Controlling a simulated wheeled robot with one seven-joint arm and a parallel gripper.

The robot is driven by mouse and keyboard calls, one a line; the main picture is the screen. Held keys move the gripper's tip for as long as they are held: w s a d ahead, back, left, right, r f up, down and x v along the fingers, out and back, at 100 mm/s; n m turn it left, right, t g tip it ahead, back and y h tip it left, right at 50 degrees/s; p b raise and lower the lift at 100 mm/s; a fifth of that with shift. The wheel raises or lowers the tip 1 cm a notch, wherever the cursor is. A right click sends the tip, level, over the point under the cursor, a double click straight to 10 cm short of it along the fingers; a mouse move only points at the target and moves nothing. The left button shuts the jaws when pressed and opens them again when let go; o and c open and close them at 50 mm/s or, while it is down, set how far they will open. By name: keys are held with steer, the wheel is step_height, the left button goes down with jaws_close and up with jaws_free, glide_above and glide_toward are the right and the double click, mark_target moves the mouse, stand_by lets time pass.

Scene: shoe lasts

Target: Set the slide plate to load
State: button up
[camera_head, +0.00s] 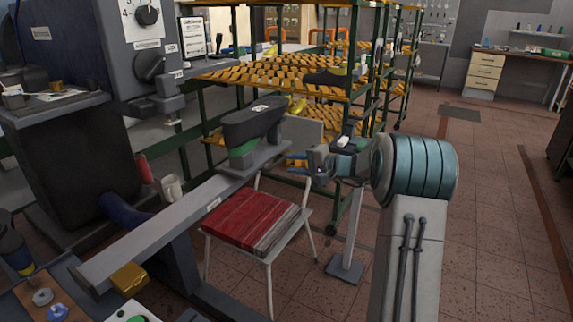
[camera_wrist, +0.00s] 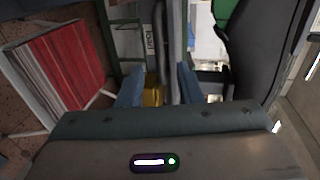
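The slide plate appears to be the dark grey, shoe-shaped block (camera_head: 252,122) with a green part (camera_head: 243,150) under it, at the far end of a long grey rail (camera_head: 180,212). A large dark shape (camera_wrist: 265,45) with a green edge fills the right of the wrist view. A small sign reading "Load" (camera_wrist: 150,40) shows above the fingers, turned sideways. My gripper (camera_head: 293,160) is just right of the rail's far end. In the wrist view, its two blue fingers (camera_wrist: 158,84) stand apart, with a yellow piece (camera_wrist: 153,96) visible between them; contact cannot be told.
A chair with a red striped seat (camera_head: 252,218) stands below the rail and left of my arm. A grey machine (camera_head: 120,45) is at the left. Green racks with yellow shelves (camera_head: 275,75) stand behind. The tiled floor at right (camera_head: 505,200) is clear.

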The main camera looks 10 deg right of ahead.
steer(key=v, duration=1)
steer(key=shift+d, duration=0.1)
steer(key=s+a+r+n+g+h+p, duration=0.2)
steer(key=s+a+g+p, duration=0.15)
steer(key=s+a, duration=0.45)
steer(key=s+a+r+n+g+h+p, duration=0.1)
steer(key=s+a+n+g+p, duration=0.1)
steer(key=s+a+g, duration=0.35)
steer(key=s+a+r+n+h+p, duration=0.1)
steer(key=s+n+h+p, duration=0.3)
steer(key=s, duration=1.6)
steer(key=r+h+p, duration=0.1)
steer(key=h+p, duration=0.1)
steer(key=h, duration=0.2)
steer(key=shift+s+n+t, duration=0.2)
steer(key=shift+n+t, duration=0.2)
steer(key=shift+a+r, duration=0.15)
